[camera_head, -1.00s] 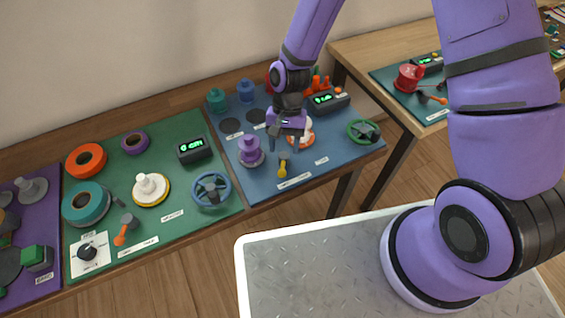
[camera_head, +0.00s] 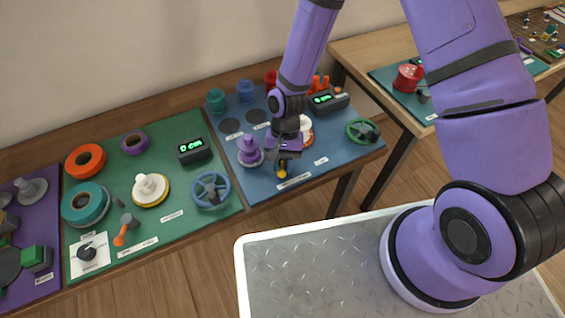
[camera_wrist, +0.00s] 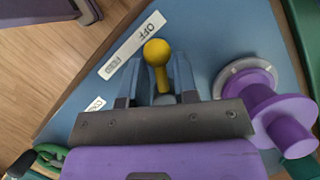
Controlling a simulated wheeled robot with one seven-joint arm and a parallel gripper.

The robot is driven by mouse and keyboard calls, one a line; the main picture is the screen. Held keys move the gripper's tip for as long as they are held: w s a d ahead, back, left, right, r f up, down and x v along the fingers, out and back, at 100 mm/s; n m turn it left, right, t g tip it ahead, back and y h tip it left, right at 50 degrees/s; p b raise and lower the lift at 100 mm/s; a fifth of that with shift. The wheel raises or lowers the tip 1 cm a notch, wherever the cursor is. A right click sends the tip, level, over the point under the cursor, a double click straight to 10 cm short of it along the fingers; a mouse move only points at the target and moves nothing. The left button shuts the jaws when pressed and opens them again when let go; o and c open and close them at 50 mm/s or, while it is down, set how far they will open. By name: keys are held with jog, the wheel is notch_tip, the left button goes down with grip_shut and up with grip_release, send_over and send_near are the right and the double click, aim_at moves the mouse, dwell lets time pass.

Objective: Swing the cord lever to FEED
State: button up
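The yellow cord lever (camera_head: 282,174) is at the front edge of the blue board, below my gripper (camera_head: 284,163). In the wrist view the lever's round knob (camera_wrist: 157,50) points toward a white label strip (camera_wrist: 131,45) reading OFF and FEED. The knob lies nearer the OFF end than the FEED end. My gripper (camera_wrist: 155,82) has its two fingers on either side of the lever's shaft, with visible gaps, so it looks open. The lever's base is hidden behind the gripper body.
A purple spool (camera_head: 250,152) stands close left of my gripper. A green handwheel (camera_head: 362,131) is to the right and a display box (camera_head: 328,102) behind. The green board (camera_head: 150,200) with several parts lies left. Bare blue board (camera_head: 335,150) shows right.

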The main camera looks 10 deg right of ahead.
jog(key=shift+n, duration=0.4)
jog(key=shift+c, duration=0.2)
jog(key=shift+d+n+h, duration=0.35)
jog(key=shift+n+h, duration=0.25)
jog(key=shift+n, duration=0.4)
jog(key=n, duration=0.1)
jog(key=d+n+h, duration=0.1)
jog(key=n, duration=0.1)
jog(key=shift+n, duration=0.3)
jog(key=n, duration=0.1)
jog(key=n+h, duration=0.1)
jog(key=d+n, duration=0.1)
jog(key=shift+w+h, duration=0.25)
jog(key=shift+h, duration=0.05)
jog(key=shift+w+d+n+t+h, duration=0.2)
jog(key=shift+n+t, duration=0.1)
jog(key=shift+n, duration=0.55)
jog(key=shift+w+d+n+t+h, duration=0.1)
jog(key=shift+d+n+t+h, duration=0.15)
jog(key=shift+n, duration=0.6)
jog(key=shift+a, duration=0.1)
jog(key=o, duration=0.9)
jog(key=shift+r, duration=0.1)
jog(key=v, duration=1)
jog(key=shift+r, duration=0.3)
